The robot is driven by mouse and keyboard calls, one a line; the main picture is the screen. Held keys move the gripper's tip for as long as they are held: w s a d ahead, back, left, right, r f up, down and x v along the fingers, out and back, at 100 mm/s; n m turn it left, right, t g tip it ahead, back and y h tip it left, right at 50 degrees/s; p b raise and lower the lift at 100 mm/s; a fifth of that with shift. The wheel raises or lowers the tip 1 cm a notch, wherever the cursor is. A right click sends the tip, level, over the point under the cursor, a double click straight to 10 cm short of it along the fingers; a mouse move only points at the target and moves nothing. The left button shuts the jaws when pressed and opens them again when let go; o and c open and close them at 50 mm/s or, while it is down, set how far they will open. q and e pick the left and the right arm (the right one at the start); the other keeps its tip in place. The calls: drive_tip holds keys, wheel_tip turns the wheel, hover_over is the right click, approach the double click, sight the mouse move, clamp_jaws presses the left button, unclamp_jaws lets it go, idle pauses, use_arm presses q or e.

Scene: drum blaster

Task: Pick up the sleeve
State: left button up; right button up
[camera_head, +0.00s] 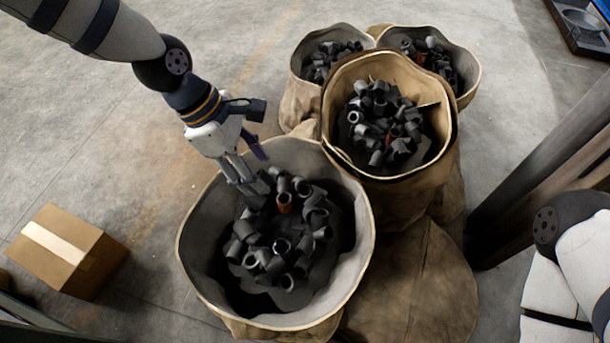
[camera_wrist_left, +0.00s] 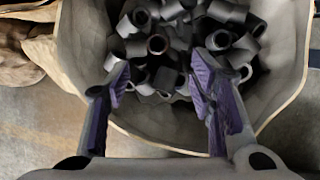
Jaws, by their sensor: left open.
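Many dark grey pipe sleeves (camera_head: 312,217) lie heaped in the nearest open sack (camera_head: 358,262). My left gripper (camera_head: 254,170) reaches down over the far left rim of this sack, above the heap. In the left wrist view, its two purple-padded fingers (camera_wrist_left: 163,88) are apart with nothing held between them. Dark sleeves, one with a brownish opening (camera_wrist_left: 157,44), lie beyond the fingertips. My right gripper is out of view; part of my right arm shows at the right edge.
A cardboard box (camera_head: 66,252) sits on the floor at left. A dark post (camera_head: 540,165) stands at right.

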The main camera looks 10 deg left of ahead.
sight(283, 198)
use_arm(q)
drive_tip(key=b+x, duration=0.1)
drive_tip(key=x, duration=0.5)
drive_tip(key=b+x, duration=0.2)
drive_tip(key=x, duration=0.3)
drive_tip(key=shift+w+f, duration=0.25)
drive_tip(key=shift+f, duration=0.2)
drive_tip(key=shift+r, duration=0.1)
clamp_jaws()
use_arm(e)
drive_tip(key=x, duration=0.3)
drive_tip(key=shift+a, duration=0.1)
